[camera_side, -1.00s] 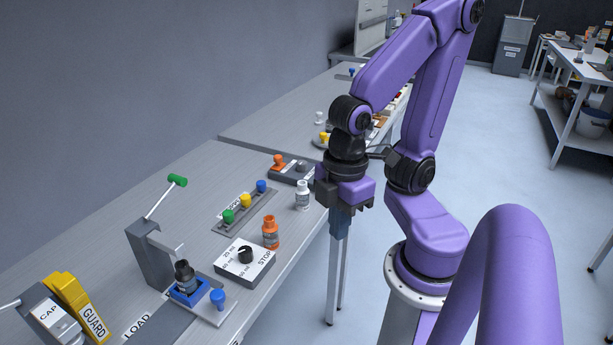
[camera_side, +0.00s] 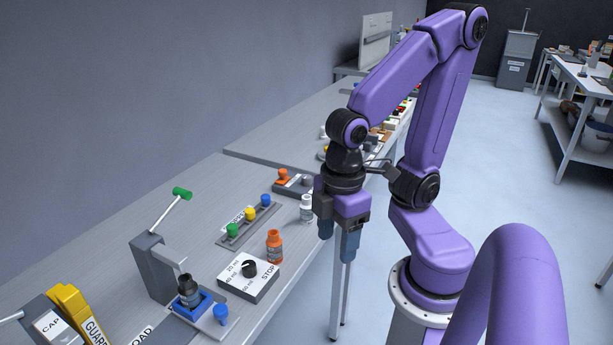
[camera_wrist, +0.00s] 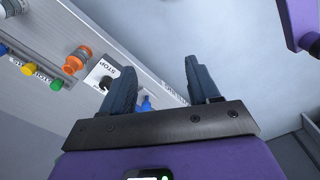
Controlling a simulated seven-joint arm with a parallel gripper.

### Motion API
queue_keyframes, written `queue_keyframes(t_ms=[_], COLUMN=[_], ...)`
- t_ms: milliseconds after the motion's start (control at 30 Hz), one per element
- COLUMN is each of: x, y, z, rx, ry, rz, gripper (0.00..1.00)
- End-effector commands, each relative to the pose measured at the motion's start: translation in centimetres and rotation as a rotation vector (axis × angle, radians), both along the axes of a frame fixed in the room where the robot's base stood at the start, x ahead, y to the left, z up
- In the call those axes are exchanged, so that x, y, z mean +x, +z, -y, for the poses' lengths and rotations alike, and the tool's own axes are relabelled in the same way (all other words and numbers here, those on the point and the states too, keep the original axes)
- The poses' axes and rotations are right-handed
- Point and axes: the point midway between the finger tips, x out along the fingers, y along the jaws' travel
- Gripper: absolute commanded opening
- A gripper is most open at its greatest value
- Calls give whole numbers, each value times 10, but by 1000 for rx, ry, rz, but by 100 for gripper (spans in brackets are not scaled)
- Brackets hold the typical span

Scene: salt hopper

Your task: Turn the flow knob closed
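The flow knob (camera_side: 249,269) is a round black dial on a white-topped box (camera_side: 236,284) marked 20 ml, 40 ml, 60 ml and STOP. I cannot tell clearly which mark it points to. In the wrist view the box (camera_wrist: 97,73) is partly hidden behind my left-hand finger, and the dark knob (camera_wrist: 106,82) shows at that finger's edge. My gripper (camera_side: 338,243) is open and empty, above and to the right of the knob, over the table's front edge. Its two blue fingers stand apart in the wrist view (camera_wrist: 160,65).
An orange bottle (camera_side: 274,247) stands just behind the knob box, and a white bottle (camera_side: 306,209) is farther back. Green, yellow and blue knobs sit on a rail (camera_side: 249,222). A dark bottle in a blue holder (camera_side: 190,291) and a lever stand (camera_side: 153,268) are at left.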

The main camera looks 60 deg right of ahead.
Motion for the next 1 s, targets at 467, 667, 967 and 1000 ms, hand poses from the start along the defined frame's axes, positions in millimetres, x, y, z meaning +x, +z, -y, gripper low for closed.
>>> queue_keyframes(t_ms=[467,667,967,1000], x=[151,213,277,282], y=[24,29,29,28], z=[26,76,189,207], rx=[-1,-1,3,4], ry=[-923,-1333,-1947,-2030], rz=[-13,-20,-28,-29], gripper=[60,60,60,60])
